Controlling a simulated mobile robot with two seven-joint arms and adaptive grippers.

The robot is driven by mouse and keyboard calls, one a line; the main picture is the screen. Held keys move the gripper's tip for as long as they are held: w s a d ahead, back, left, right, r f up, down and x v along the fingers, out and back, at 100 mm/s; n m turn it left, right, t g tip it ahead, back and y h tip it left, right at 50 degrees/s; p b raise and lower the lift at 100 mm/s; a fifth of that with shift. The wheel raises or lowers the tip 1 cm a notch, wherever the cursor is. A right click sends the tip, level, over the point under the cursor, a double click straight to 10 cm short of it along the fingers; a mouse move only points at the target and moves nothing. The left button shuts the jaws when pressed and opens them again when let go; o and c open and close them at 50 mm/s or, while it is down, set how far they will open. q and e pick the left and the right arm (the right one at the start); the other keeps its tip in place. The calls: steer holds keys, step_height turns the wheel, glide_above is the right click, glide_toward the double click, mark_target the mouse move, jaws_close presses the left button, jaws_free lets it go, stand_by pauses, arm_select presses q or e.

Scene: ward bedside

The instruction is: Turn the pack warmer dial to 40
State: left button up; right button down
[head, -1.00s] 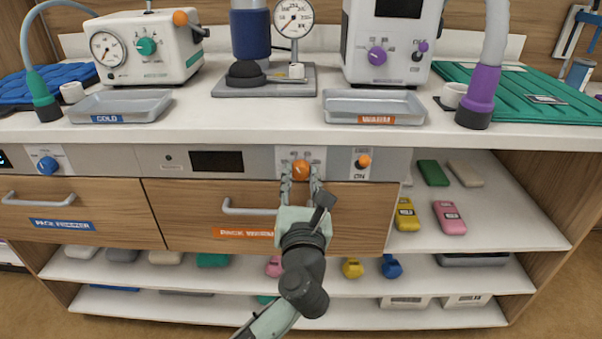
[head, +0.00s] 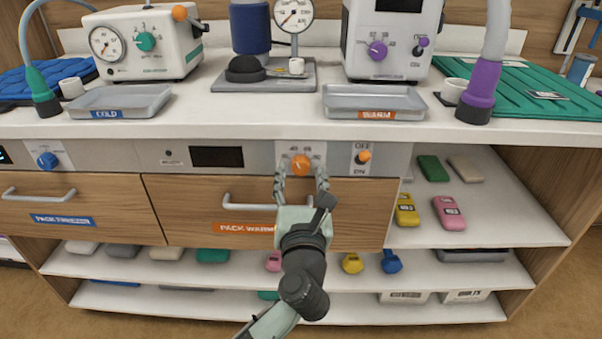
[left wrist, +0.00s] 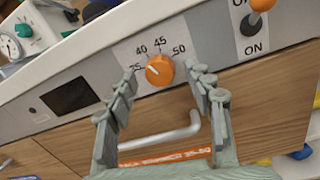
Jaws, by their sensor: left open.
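The pack warmer dial is an orange knob (head: 301,165) on the grey panel above the pack warmer drawer. In the left wrist view the dial (left wrist: 160,70) has a printed scale of 35, 40, 45 and 50. Its white mark points to the left, near 35 to 40; the exact reading is unclear. My left gripper (head: 300,181) is open just in front of the dial, with one finger on each side and visible gaps to the knob. My right gripper is not in view.
An OFF/ON switch (head: 363,158) with an orange tip is right of the dial. A dark display (head: 216,157) is to the left. The drawer handle (head: 250,206) projects below. The counter edge (head: 230,132) overhangs above, with trays and devices on top.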

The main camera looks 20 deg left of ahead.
arm_select(q)
steer(key=v, duration=1.1)
